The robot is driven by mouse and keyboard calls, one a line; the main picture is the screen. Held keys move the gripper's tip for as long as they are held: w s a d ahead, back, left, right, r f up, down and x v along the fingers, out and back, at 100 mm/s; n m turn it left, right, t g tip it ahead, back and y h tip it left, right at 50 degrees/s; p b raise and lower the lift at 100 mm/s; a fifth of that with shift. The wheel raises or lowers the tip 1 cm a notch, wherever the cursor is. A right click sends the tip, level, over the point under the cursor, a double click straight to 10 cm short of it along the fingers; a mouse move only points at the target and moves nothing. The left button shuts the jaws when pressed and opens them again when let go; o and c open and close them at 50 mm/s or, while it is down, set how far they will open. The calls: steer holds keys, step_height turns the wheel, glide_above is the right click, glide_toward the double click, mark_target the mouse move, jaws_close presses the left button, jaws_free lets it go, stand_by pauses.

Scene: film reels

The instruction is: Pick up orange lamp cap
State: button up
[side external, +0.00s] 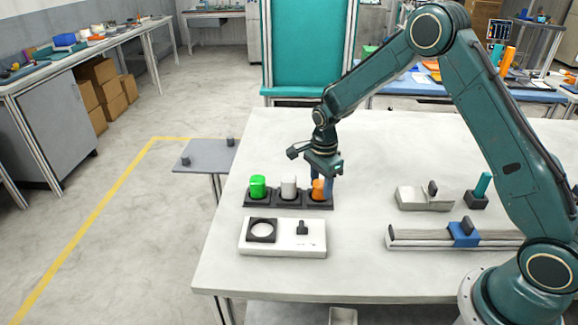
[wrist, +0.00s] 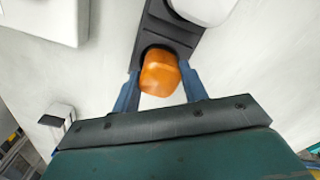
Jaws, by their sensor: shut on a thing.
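The orange lamp cap (side external: 318,190) is at the right end of a dark holder (side external: 262,205) on the white table. My gripper (side external: 322,182) is over that right end, with its blue fingers on either side of the cap. In the wrist view, the orange cap (wrist: 159,73) sits between the two blue fingers (wrist: 160,88), and my gripper is shut on it. The cap's lower end is at the dark socket. I cannot tell whether it is seated or slightly raised.
A white cap (side external: 289,187) and a green cap (side external: 258,187) stand in the same holder to the left. A white block with a ringed dark square (side external: 283,247) lies in front. A rail with a blue slider (side external: 463,233) is to the right. The table behind the holder is clear.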

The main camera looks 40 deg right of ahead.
mark_target(321, 183)
steer(key=shift+r, duration=0.15)
step_height(321, 183, up, 20)
stand_by(0.6)
stand_by(0.5)
steer(key=a+f+n, duration=0.2)
steer(key=a+f, duration=0.3)
steer(key=a, duration=0.5)
steer(key=a+f+n, duration=0.2)
steer(key=a+f, duration=0.3)
steer(key=a, duration=0.5)
steer(key=shift+s+a+f+n, duration=0.25)
steer(key=shift+s+f+n, duration=0.05)
steer(key=shift+f, duration=0.05)
steer(key=shift+f, duration=0.15)
steer(key=shift+f, duration=2.75)
steer(key=shift+f, duration=0.55)
